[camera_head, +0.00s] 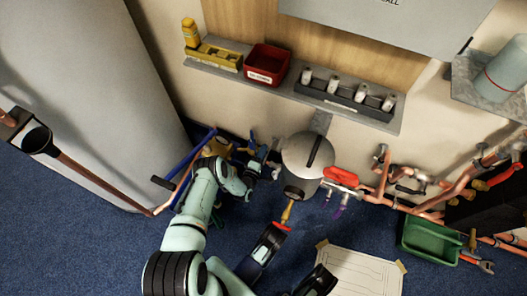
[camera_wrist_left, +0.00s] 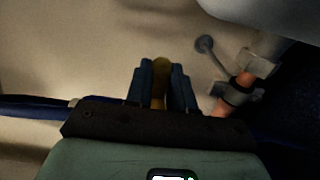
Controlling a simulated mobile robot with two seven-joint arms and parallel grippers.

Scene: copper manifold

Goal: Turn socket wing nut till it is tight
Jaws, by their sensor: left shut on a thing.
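My left gripper (camera_head: 264,157) reaches in from the left, just left of the round grey vessel with a dark handle (camera_head: 308,158). In the left wrist view, its dark blue fingers (camera_wrist_left: 162,80) are shut on a small brass-yellow piece (camera_wrist_left: 161,72), which looks like the socket wing nut. The fingers cover most of that piece, so its wings and thread do not show. In the head view it is too small and covered to make out.
Copper pipes (camera_head: 428,193) and a green bin (camera_head: 432,239) are at the right. A wall shelf holds a red bin (camera_head: 267,65) and a yellow rack (camera_head: 214,60). A big grey cylinder (camera_head: 85,90) is at the left. A paper sheet (camera_head: 357,275) lies on the blue floor.

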